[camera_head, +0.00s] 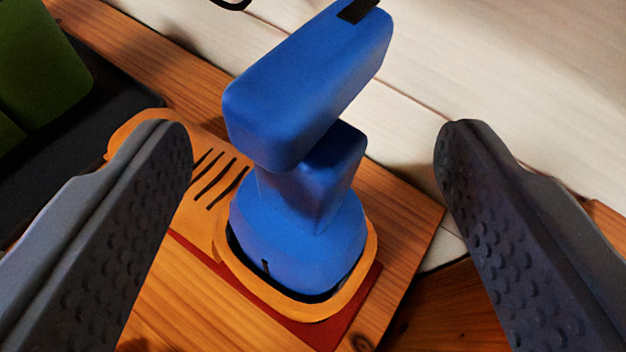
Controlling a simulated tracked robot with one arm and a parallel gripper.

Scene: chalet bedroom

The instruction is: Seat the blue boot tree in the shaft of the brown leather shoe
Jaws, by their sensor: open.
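The blue boot tree (300,225) stands in the opening of the brown leather shoe (190,195), an orange-brown shoe with dark lace lines. Its block-shaped handle (300,90) sticks up toward the camera and leans to the upper right. The shoe's rim surrounds the lower part of the tree, with a dark gap at the front left. How deep the tree reaches inside is hidden. My gripper (312,150) is open, with one dark studded finger on each side of the tree, and neither finger appears to touch it.
The shoe rests on a red patch (330,330) on a wooden board (405,225). A green object (40,65) and a dark surface (100,120) lie at the left. Pale planks (480,60) fill the upper right. A dark loop shows at the top edge.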

